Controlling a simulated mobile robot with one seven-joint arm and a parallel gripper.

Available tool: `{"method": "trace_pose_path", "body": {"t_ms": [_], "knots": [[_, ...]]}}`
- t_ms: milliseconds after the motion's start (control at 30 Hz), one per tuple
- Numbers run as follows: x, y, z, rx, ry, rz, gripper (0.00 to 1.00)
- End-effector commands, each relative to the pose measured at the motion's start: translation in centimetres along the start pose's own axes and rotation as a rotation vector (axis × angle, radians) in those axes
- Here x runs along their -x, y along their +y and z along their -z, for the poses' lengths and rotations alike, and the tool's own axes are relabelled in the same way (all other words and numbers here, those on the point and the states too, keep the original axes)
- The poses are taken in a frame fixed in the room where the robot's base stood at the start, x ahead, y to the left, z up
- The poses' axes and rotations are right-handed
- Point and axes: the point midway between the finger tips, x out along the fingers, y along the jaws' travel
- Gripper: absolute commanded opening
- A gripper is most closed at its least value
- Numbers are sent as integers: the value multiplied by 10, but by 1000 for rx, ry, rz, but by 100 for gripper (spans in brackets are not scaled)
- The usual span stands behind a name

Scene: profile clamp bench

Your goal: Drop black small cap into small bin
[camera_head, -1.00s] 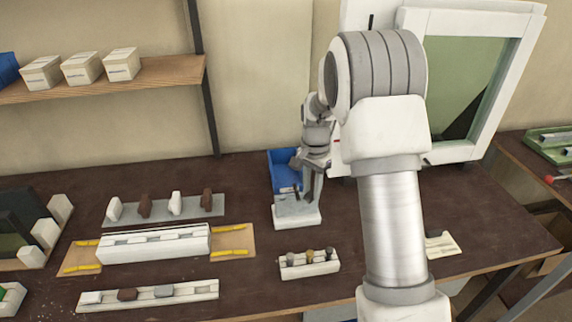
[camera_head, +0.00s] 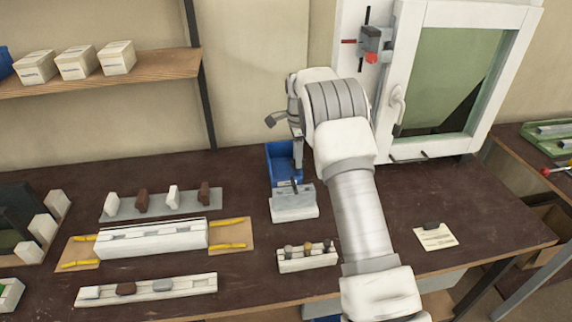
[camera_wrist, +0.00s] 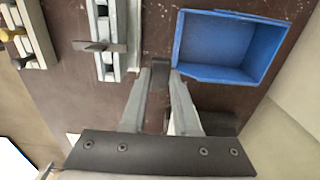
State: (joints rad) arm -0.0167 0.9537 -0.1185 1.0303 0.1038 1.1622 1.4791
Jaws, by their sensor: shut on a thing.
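My gripper (camera_wrist: 158,88) is shut on a small dark piece, seemingly the black small cap (camera_wrist: 159,74), which shows between the fingertips in the wrist view. The blue small bin (camera_wrist: 222,45) lies to the right of the fingertips in that view, open and apparently empty. In the head view the bin (camera_head: 272,172) stands at the back of the bench behind a grey-white fixture. My gripper (camera_head: 297,142) is at the bin's right side there, partly hidden by my arm, and the cap cannot be made out.
The grey-white fixture (camera_head: 294,208) stands just in front of the bin. A holder with several pegs (camera_head: 307,262) is nearer the front edge. A white-framed panel (camera_head: 398,70) rises behind right. A card with a dark piece (camera_head: 436,237) lies on the right; bench around it is clear.

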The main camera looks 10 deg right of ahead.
Motion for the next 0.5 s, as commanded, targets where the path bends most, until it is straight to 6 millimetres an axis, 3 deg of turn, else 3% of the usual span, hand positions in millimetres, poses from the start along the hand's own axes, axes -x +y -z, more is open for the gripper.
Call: {"method": "trace_pose_path", "body": {"t_ms": [233,500], "knots": [[-20,-28,-16,2,0,0,0],[-31,-45,-25,2,0,-1,0]]}}
